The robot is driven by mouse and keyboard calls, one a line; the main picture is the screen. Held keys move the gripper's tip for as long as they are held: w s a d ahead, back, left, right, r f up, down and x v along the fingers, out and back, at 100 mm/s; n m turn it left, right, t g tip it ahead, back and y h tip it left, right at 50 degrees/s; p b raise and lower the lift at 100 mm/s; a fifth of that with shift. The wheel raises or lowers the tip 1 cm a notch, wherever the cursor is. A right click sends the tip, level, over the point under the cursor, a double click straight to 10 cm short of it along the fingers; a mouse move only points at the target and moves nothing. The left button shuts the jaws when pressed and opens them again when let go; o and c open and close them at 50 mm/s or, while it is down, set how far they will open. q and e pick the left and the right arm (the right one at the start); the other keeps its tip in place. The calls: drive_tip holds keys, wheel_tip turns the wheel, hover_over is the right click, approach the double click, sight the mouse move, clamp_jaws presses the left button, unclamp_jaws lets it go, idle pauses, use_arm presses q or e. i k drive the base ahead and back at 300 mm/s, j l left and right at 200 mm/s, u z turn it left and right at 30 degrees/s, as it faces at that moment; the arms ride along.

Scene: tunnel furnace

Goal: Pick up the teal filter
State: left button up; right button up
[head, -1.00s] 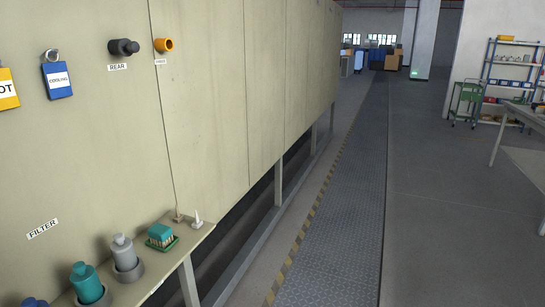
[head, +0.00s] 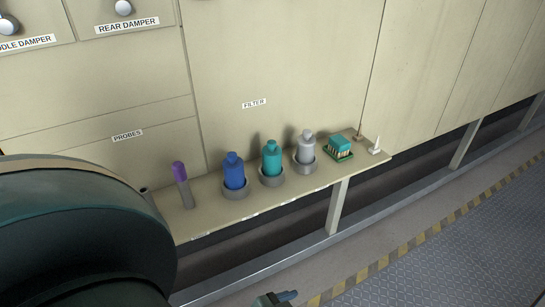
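The teal filter (head: 272,158) is a teal bottle-shaped piece with a narrower neck. It stands upright in a round grey holder (head: 272,181) on a narrow beige shelf (head: 207,205), below a FILTER label (head: 254,104). A blue filter (head: 234,172) stands in a holder to its left and a grey one (head: 306,148) in a holder to its right. Neither gripper shows clearly. A small dark part with a blue tip pokes in at the bottom edge; I cannot tell what it is.
A purple-topped grey probe (head: 181,184) stands on the shelf's left part. A teal-topped brush (head: 340,146) on a green tray and a small white cone (head: 376,146) are at the right end. My large dark arm link covers the lower left. Chequered floor is clear at right.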

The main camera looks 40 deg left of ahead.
sight(271, 152)
drive_tip(key=j+u, duration=0.1)
drive_tip(key=u, duration=0.3)
drive_tip(key=j+u, duration=0.1)
drive_tip(key=u, duration=0.3)
drive_tip(key=j+u, duration=0.15)
drive_tip(key=u, duration=0.25)
